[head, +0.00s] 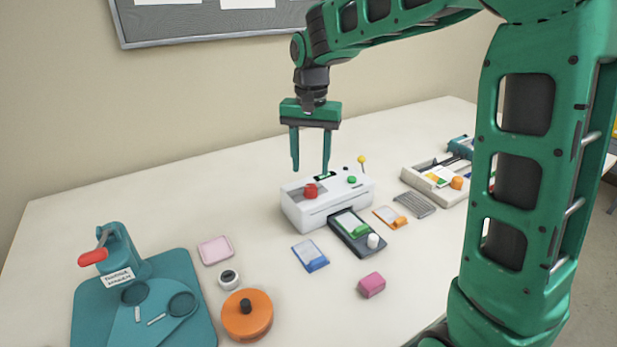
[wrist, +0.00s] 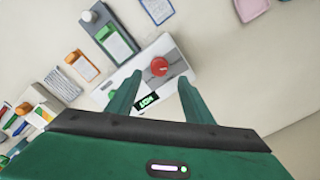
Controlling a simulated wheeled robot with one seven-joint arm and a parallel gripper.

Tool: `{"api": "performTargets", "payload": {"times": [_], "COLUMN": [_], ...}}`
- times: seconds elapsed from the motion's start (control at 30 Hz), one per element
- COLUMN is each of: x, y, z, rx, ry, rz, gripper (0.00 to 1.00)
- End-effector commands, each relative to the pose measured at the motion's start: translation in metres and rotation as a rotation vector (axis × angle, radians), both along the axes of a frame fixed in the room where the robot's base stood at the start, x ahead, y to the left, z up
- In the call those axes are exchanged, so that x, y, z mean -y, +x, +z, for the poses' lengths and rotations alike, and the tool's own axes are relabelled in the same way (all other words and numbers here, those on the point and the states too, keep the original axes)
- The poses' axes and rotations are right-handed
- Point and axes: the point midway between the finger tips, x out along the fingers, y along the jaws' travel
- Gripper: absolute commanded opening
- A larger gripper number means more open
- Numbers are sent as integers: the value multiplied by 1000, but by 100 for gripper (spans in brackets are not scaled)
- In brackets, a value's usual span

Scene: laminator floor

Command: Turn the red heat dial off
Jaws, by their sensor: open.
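The red heat dial (head: 310,190) sits on top of the white laminator (head: 328,204), towards its left end. It also shows in the wrist view (wrist: 159,66), just beyond and between my fingertips. My gripper (head: 311,170) is open and empty, pointing down above the laminator. In the wrist view its two fingers (wrist: 158,82) are spread on either side of the dial's line, apart from it. The laminator top also carries a small dark display (wrist: 147,101) with green text, a green button (head: 352,180) and a yellow-knobbed lever (head: 362,162). The dial's pointer direction is too small to tell.
A dark tray with a green-clipped card (head: 352,227) stands at the laminator's front. Blue (head: 311,255) and orange (head: 390,217) cards and a pink block (head: 371,285) lie nearby. A teal press (head: 120,255) stands left, a sorting box (head: 440,180) right. The table behind the laminator is clear.

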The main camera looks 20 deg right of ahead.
Motion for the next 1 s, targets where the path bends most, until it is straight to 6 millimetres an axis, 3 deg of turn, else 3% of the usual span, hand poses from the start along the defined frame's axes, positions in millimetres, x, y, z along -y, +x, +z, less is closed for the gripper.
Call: {"api": "performTargets", "payload": {"times": [0.1,0.33,0.87,1.0], "x": [0,0,1,17], "y": [1,1,0,-13], "z": [22,44,47,47], "rx": [5,2,1,3], "ry": [0,0,-1,-9], "rz": [0,-1,-1,-5], "gripper": [47,47,47,47]}}
